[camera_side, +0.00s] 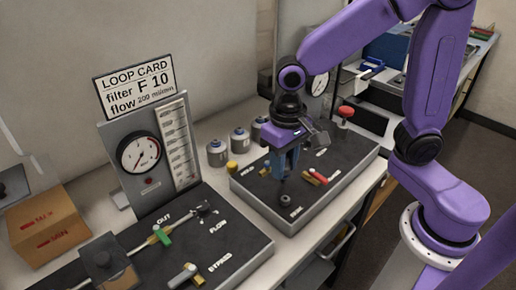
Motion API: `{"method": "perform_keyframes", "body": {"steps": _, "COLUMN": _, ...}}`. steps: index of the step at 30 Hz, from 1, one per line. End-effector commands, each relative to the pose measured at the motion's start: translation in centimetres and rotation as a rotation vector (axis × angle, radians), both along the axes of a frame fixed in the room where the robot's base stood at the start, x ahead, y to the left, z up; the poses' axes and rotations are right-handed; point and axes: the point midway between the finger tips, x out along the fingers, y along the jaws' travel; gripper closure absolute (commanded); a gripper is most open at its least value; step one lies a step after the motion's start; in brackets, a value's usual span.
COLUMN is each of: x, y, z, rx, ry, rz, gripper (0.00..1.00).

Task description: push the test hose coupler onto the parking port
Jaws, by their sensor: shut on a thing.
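My gripper (284,170) points down over the right-hand black panel, with its blue fingers shut. The test hose coupler is between the fingers and almost wholly hidden by them; no hose can be made out. A small dark round fitting (284,198) shows on the panel just below the fingertips, near a white label too small to read surely; it appears to be the parking port. I cannot tell whether the coupler touches it or is apart from it.
A red-handled valve (317,175) lies right of my gripper, and a red knob (346,112) stands behind it. Several grey canisters (239,140) stand at the panel's left. A gauge board (150,155) with a loop card and a cardboard box (46,228) are farther left.

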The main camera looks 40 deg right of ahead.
Motion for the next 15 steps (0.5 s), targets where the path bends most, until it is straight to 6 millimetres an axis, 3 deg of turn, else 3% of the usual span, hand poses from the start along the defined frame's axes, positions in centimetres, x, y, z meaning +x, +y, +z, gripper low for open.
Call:
{"method": "perform_keyframes", "body": {"steps": 4, "x": -0.92, "y": -0.42, "z": -0.15, "rx": 0.000, "ry": 0.000, "rz": 0.000, "gripper": 1.00}}
{"method": "perform_keyframes", "body": {"steps": 15, "x": -0.95, "y": -0.42, "z": -0.22, "rx": -0.001, "ry": 0.001, "rz": 0.000, "gripper": 1.00}}
